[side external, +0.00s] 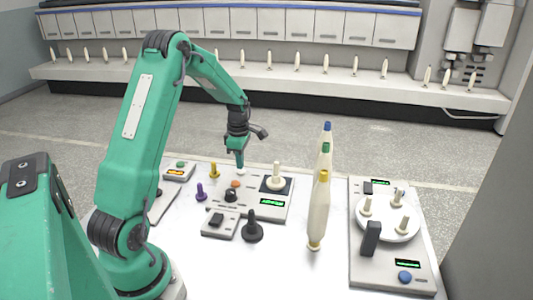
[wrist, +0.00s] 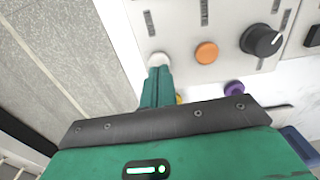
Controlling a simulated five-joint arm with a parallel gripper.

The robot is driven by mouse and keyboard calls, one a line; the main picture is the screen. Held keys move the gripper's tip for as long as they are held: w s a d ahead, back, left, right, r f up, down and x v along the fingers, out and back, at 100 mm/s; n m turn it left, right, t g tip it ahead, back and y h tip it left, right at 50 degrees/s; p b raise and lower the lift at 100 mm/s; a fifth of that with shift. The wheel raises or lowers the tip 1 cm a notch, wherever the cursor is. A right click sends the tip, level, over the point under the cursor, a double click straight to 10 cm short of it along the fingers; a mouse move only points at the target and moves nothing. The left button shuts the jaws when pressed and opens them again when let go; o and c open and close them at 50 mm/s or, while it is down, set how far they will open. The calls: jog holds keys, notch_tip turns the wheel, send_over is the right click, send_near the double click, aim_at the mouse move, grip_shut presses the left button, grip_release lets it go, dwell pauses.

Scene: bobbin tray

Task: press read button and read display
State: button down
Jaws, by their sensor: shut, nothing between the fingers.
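My gripper (side external: 240,167) is shut and points down at the back left of a grey panel (side external: 222,184). In the wrist view its closed fingertips (wrist: 158,72) are at a round white button (wrist: 158,59), covering its near edge; I cannot tell whether they touch or press it. An orange button (wrist: 207,52) and a black knob (wrist: 262,40) sit beside it on the panel. The panel's lit green display (side external: 272,202) is at its front right; its characters are too small to read. I cannot make out which button is the read button.
A white peg (side external: 277,174) stands on the panel. A small box (side external: 178,174) with a green button and orange display is at left. Tall bobbins (side external: 319,215) stand right of the panel. A device (side external: 367,270) with a turntable, displays and a blue button (side external: 405,277) is farther right.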

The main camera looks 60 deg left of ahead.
aim_at(240, 171)
jog(key=shift+f, duration=0.5)
jog(key=shift+f, duration=0.1)
jog(key=shift+s+d+f, duration=0.1)
jog(key=shift+f, duration=0.9)
jog(key=shift+r, duration=0.1)
notch_tip(240, 171, up, 15)
jog(key=shift+w+a, duration=0.25)
dwell(0.6)
